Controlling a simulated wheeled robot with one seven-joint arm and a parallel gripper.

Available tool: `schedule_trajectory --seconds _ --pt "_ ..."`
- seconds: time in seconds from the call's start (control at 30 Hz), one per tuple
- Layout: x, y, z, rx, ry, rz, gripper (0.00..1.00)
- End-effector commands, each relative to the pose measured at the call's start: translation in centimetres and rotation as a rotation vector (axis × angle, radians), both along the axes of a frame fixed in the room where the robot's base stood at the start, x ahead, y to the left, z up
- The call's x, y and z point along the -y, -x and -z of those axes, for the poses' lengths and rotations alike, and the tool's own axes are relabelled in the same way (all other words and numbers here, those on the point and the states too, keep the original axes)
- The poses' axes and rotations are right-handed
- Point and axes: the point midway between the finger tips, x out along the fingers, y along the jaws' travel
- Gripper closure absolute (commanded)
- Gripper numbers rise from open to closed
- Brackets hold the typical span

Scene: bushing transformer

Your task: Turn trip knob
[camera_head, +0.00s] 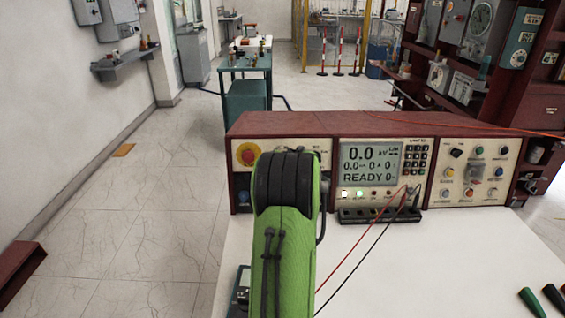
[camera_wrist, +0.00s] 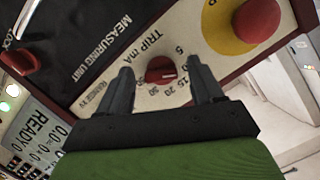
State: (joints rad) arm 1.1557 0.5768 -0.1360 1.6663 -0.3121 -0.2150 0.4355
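The trip knob (camera_wrist: 161,70) is a small red dial with a pale pointer line, under the label "TRIP mA" in the wrist view, which shows the panel upside down. Numbers ring it. My gripper (camera_wrist: 160,64) is open, with one dark finger on each side of the knob. A gap shows between each finger and the knob; I cannot tell how far the tips are from the panel. In the head view my green arm covers the knob and the gripper, in front of the left part of the control console (camera_head: 280,126).
A large red button on a yellow disc (camera_head: 247,154) sits close to the gripper; it also shows in the wrist view (camera_wrist: 257,20). A display (camera_head: 368,163) reads READY. Red and black cables (camera_head: 362,236) cross the white tabletop (camera_head: 430,270).

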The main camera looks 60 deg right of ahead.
Motion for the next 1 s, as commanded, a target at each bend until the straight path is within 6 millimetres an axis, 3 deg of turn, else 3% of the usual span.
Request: schedule_trajectory --seconds 0.27,0.7,0.83,1.0 --pt "-0.8 0.6 -0.6 0.001 0.002 0.001 0.34" --pt "-9.5 6.6 -5.8 0.002 0.003 0.002 0.34" --pt "-11.1 7.7 -6.6 0.002 0.001 0.001 0.34" --pt "-11.8 8.1 -6.8 0.000 0.000 0.000 0.34"
